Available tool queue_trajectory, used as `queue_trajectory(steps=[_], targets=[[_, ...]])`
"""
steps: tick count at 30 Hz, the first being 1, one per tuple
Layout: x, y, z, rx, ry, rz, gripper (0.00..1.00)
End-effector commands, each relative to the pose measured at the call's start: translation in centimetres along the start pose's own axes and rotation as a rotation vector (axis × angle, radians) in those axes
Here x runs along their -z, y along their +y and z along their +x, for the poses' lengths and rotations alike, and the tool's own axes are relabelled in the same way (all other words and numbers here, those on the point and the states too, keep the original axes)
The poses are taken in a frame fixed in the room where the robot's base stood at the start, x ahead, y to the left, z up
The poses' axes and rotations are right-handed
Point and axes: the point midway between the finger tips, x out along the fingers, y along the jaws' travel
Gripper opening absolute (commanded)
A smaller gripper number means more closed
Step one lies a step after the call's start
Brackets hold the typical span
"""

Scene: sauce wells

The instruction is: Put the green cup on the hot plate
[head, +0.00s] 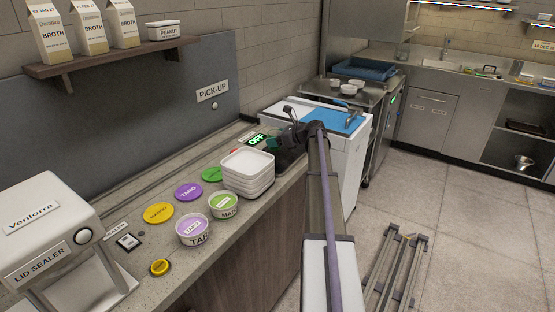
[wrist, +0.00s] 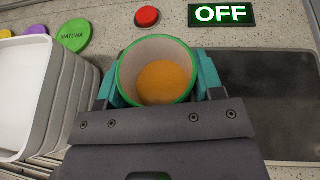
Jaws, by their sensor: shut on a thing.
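The green cup (wrist: 124,78), a pale cup with a green rim and orange contents, is between the two teal fingers of my gripper (wrist: 155,82) in the wrist view. The fingers are shut on its sides, and it looks upright. The dark hot plate (wrist: 275,105) lies just right of the cup; its left edge is hidden behind my gripper. I cannot tell the cup's height above the counter. In the head view my gripper (head: 276,143) is at the counter's far end by the hot plate (head: 290,160); the cup is not clear there.
A green OFF sign (wrist: 222,14) and a red button (wrist: 147,16) are behind the cup. A stack of white trays (head: 247,170) stands close left. Lidded tubs, including a taro tub (head: 194,230), and loose lids (head: 188,192) lie nearer, by the lid sealer (head: 45,240).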

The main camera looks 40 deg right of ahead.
Motion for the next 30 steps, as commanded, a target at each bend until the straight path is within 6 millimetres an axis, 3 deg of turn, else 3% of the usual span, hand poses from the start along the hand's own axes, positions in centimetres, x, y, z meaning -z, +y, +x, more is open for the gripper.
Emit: queue_trajectory(steps=[4,10,21,22,30], targets=[[0.8,0.0,0.3,0.0,0.0,0.0,0.24],[4.2,0.1,1.7,0.0,0.0,0.0,0.24],[4.2,0.1,1.7,-0.001,0.0,0.0,0.24],[4.1,0.1,1.6,-0.001,0.0,0.0,0.64],[4.0,0.1,1.6,-0.001,0.0,0.0,0.87]])
